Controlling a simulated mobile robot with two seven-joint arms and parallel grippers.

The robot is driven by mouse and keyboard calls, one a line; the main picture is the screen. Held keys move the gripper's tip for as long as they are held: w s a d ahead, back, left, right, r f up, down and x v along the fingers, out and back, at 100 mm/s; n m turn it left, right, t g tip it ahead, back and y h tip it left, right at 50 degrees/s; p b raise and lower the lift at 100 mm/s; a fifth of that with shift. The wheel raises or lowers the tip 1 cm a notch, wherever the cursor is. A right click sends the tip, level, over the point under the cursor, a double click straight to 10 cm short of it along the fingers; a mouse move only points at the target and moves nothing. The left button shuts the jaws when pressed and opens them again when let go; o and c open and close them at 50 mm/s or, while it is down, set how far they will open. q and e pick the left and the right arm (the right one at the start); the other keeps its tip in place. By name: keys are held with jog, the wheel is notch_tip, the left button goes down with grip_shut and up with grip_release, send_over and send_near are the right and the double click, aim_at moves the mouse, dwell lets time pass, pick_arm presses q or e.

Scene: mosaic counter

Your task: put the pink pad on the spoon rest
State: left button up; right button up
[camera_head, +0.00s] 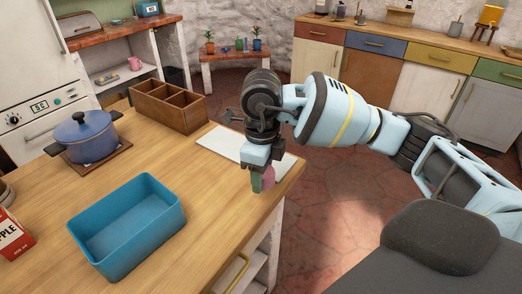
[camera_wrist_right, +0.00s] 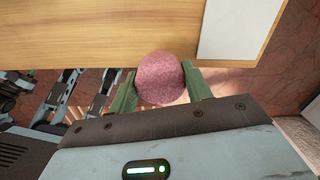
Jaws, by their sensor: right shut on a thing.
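The pink pad (camera_head: 268,177) is round and held between the green fingers of my right gripper (camera_head: 261,184), at the counter's right edge. In the right wrist view the pad (camera_wrist_right: 161,78) sits between both fingers of the right gripper (camera_wrist_right: 161,90), and its fuzzy face shows. Beyond it lies the wooden counter top. I cannot tell how far the pad is above the counter. I cannot pick out a spoon rest in either view. My left gripper is not in view.
A white board (camera_head: 218,143) lies on the counter (camera_head: 210,217) behind the gripper. A blue bin (camera_head: 112,262) stands at the front. A blue pot (camera_head: 87,140) on a trivet and a wooden divided box (camera_head: 152,116) stand behind. A red carton (camera_head: 10,237) is at left.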

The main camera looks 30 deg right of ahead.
jog(key=w+d, duration=0.2)
jog(key=w, duration=0.1)
jog(key=w+d, duration=0.3)
jog(key=w+d+f, duration=0.1)
jog(key=w+d, duration=0.1)
jog(key=d, duration=0.1)
jog(key=shift+w, duration=0.4)
jog(key=shift+w+d+f, duration=0.1)
jog(key=shift+d, duration=0.05)
jog(key=shift+w+d, duration=0.2)
jog(key=shift+f, duration=1.75)
jog(key=shift+f, duration=0.2)
jog(key=o, duration=0.9)
jog(key=shift+o, duration=0.2)
jog(key=shift+r, duration=0.15)
notch_tip(320, 180, up, 12)
